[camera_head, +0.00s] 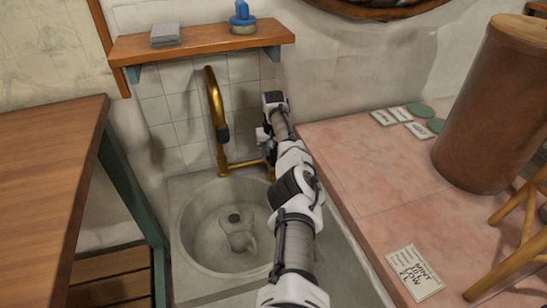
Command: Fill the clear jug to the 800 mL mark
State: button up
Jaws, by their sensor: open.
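A pale see-through shape, which looks like the clear jug (239,238), is in the basin of the round stone sink (187,225). Its level marks and any water in it are too small to make out. The brass tap (217,110) arches over the back of the basin, and I see no clear stream from it. My arm reaches across the sink's right side to the back wall. My gripper (263,140) is at its far end, right of the tap and above its brass side pipe (246,164). Its fingers are small and partly hidden; it is open and I see nothing held.
A wooden shelf (200,42) above the tap holds a folded grey cloth (166,35) and a blue-topped item (242,17). A wooden table (45,170) stands left. The pink counter (360,165) at right bears a brown cylinder (490,110), cards, green discs and a written note (414,273).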

jog(key=shift+f, duration=0.5)
grip_shut()
